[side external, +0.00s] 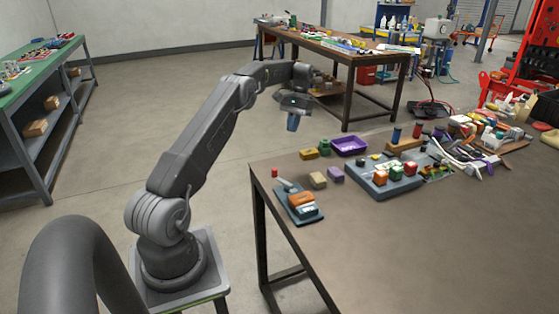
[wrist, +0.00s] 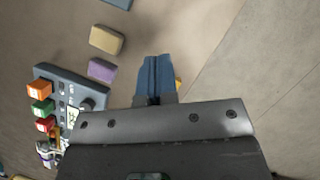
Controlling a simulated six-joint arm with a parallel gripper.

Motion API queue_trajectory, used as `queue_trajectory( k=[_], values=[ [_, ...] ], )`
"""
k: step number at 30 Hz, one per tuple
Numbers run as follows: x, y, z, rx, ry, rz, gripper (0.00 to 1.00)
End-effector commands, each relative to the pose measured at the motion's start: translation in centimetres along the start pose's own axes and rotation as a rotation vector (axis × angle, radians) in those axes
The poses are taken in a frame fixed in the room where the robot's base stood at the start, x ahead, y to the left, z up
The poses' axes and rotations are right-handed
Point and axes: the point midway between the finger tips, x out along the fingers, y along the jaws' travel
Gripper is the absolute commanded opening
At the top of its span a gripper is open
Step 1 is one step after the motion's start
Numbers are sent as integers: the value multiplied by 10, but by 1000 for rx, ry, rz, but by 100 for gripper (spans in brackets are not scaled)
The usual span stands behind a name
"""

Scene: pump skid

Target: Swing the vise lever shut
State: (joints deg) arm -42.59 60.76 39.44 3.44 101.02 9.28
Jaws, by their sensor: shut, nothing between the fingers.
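The vise (side external: 302,203) sits near the left corner of the brown table in the side view, with an orange and white body on a blue-grey base. A pale lever (side external: 285,186) with a red tip (side external: 274,172) is at its far left end; its exact angle is hard to tell. My gripper (side external: 292,123) hangs above and beyond the vise, pointing down, well apart from it. In the wrist view my blue fingers (wrist: 157,62) are together and empty. A blue-grey edge at the top there (wrist: 119,3) may be the vise base; the lever does not show.
A tan block (side external: 318,180) and a purple block (side external: 336,174) lie right of the vise. Behind are a mustard block (side external: 308,153), a green piece (side external: 324,146) and a purple tray (side external: 349,145). The table front is clear.

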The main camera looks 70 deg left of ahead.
Motion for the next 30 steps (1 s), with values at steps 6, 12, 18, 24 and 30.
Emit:
queue_trajectory(
  k=[6, 12, 18, 24, 30],
  values=[
    [15, -2, -1, -2, -6, 1, 0],
    [46, -1, 0, -2, -8, 2, 0],
    [88, -1, 0, -3, -8, 2, 0],
    [106, -2, 13, -3, -2, 1, 0],
    [113, -2, 29, -3, -2, 1, 0]
  ],
)
